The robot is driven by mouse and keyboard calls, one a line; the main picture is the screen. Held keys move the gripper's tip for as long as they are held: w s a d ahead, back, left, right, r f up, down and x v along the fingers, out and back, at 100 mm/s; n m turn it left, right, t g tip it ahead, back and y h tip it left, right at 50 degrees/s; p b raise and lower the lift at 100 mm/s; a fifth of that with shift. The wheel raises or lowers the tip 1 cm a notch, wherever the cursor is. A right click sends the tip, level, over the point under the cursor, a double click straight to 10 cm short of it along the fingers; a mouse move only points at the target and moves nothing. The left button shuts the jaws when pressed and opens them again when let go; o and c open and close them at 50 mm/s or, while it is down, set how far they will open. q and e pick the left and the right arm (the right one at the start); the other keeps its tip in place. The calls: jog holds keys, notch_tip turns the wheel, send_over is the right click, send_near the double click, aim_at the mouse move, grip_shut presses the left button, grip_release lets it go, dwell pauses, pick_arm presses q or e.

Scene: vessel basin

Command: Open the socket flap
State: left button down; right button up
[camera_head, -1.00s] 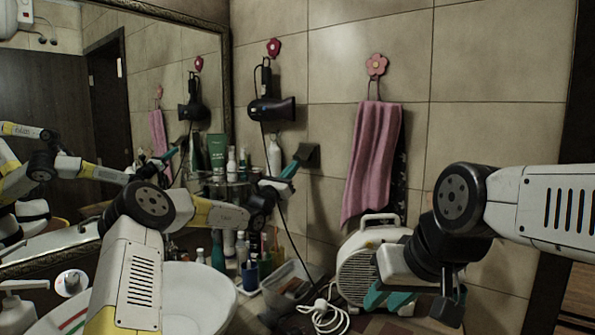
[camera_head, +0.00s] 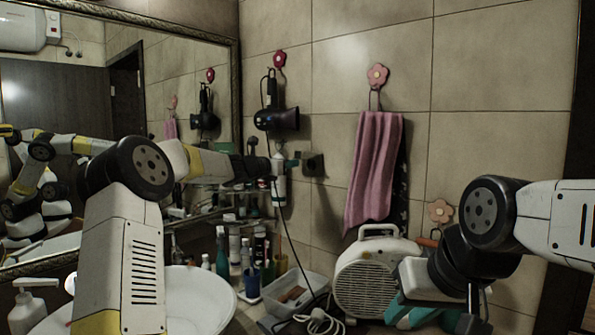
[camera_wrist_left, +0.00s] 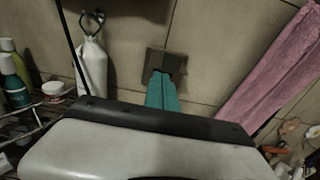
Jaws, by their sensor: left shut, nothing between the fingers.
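The dark, square wall socket (camera_head: 314,165) is on the tiled wall, right of the hair dryer's cord. It also shows in the wrist view (camera_wrist_left: 168,62), where the teal fingers of my left gripper (camera_wrist_left: 163,78) overlap its lower edge. In the head view my left gripper (camera_head: 292,163) points right at the socket's left side. Its fingers are shut and empty. I cannot tell whether they touch the flap or how far the flap stands open. My right gripper (camera_head: 408,316) hangs low at the right, its teal fingers partly hidden by the arm.
A hair dryer (camera_head: 276,119) hangs above the left gripper, with its cord beside it. A pink towel (camera_head: 373,170) hangs to the right. A white heater (camera_head: 365,280) and a clear bin (camera_head: 300,292) stand below.

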pick_arm(q)
notch_tip(320, 180, up, 7)
jog(key=shift+w+d+f, duration=0.2)
jog(key=shift+w+d, duration=0.05)
jog(key=shift+w, duration=0.2)
dwell(0.3)
dwell(0.6)
